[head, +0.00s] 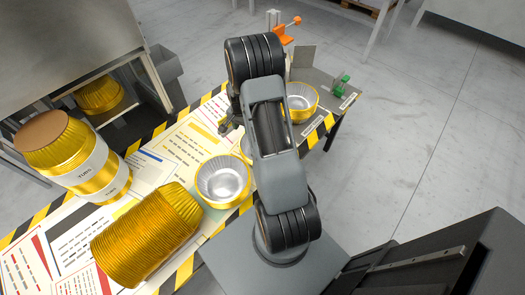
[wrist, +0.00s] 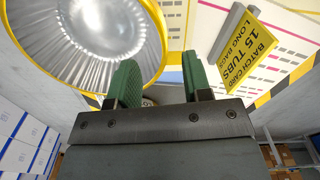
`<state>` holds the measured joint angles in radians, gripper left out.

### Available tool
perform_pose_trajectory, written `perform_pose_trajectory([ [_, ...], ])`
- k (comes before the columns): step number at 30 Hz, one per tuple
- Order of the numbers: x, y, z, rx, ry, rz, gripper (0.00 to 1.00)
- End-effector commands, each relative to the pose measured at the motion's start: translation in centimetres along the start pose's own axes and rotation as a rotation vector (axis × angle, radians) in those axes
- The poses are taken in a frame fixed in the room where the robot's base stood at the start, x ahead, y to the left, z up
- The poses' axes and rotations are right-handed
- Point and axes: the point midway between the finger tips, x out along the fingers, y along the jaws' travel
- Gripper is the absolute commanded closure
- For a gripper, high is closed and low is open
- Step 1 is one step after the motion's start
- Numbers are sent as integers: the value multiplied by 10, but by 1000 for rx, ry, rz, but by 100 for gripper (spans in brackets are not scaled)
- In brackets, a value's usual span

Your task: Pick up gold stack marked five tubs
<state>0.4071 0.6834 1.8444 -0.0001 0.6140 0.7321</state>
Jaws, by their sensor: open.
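A gold stack (head: 95,172) with a white band reading "TUBS" and a brown end stands tilted at the left of the table in the head view; I cannot read a number on it. A larger gold stack of nested tubs (head: 148,236) lies on its side, with no marking legible. A single silver-lined gold tub (head: 223,181) sits to its right and shows no five. In the wrist view my gripper (wrist: 158,78) is open and empty, with its green pads apart, beside a gold-rimmed, silver-lined tub (wrist: 85,35). In the head view my arm hides part of the table.
A yellow card (wrist: 250,48) reads "BATCH CARD 15 TUBS LONG BAGS". Another gold tub (head: 301,101) sits at a fixture with an orange clamp (head: 285,31). More gold tubs (head: 100,94) stand inside the metal cabinet (head: 70,35).

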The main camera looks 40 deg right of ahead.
Motion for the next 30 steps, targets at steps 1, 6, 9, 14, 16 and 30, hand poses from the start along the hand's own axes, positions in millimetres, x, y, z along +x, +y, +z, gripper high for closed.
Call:
perform_pose_trajectory([
  [1, 2, 0, 0, 0, -1, 1, 55],
  [6, 17, 0, 1, -1, -3, 2, 55],
  [9, 31, -1, 2, -1, -2, 2, 55],
  [14, 49, -1, 1, -1, -2, 1, 55],
  [16, 52, -1, 1, -1, -1, 1, 55],
  [30, 54, -1, 1, -1, 0, 0, 74],
])
